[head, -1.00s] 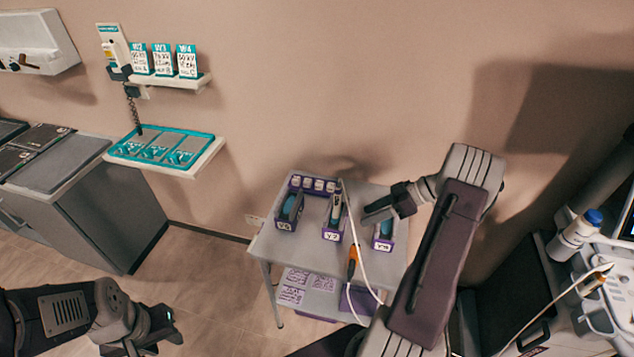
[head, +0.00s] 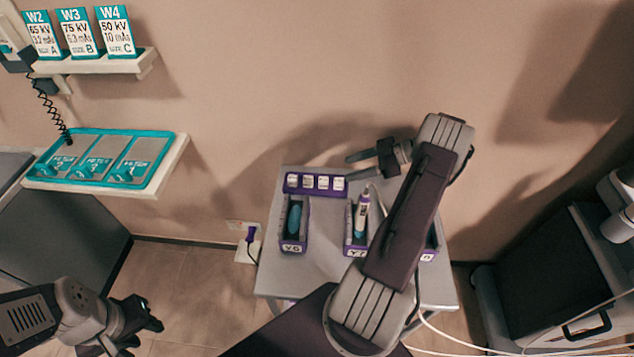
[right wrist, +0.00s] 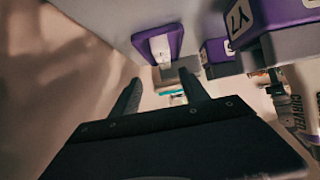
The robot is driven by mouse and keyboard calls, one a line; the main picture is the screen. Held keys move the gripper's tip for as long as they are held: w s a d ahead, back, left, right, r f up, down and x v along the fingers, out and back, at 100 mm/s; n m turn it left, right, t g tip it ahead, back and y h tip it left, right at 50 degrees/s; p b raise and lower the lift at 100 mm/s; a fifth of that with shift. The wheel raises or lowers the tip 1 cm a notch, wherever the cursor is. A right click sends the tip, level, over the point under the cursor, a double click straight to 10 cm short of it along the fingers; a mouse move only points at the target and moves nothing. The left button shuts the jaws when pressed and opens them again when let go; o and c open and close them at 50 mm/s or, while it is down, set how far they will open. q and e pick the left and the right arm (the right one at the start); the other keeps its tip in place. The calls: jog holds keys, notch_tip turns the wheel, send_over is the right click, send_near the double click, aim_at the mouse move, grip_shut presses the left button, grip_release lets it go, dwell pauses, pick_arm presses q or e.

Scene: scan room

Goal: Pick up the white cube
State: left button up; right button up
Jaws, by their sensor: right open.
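Several small white cubes (head: 323,182) sit in a row in a purple rack (head: 290,183) at the back of the grey table (head: 270,280). My right gripper (head: 347,167) is open and empty, above the table's back edge, near the right end of the rack. In the right wrist view its fingers (right wrist: 163,88) are spread. A white block (right wrist: 159,47) in a purple holder shows beyond the fingertips, apart from them; I cannot tell which cube it is. My left gripper (head: 142,318) is at the lower left, away from the table; its opening is unclear.
Purple holders marked Y6 (head: 294,229) and Y7 (head: 355,230) stand on the table. A third is mostly hidden behind my right arm. The Y7 holder has a pen-like probe (head: 363,205) with a cable. A wall shelf with a teal tray (head: 100,158) is at left.

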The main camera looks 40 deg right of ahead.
aim_at(324, 179)
jog(key=shift+x, duration=1.5)
jog(key=shift+w+a+f, duration=0.1)
jog(key=shift+a, duration=0.25)
jog(key=x, duration=0.4)
jog(key=shift+s+a+f+p, duration=0.2)
jog(key=shift+a+f+p, duration=0.1)
jog(key=shift+f+p, duration=0.15)
jog(key=shift+w+a+f, duration=0.15)
jog(key=shift+w, duration=0.1)
grip_shut()
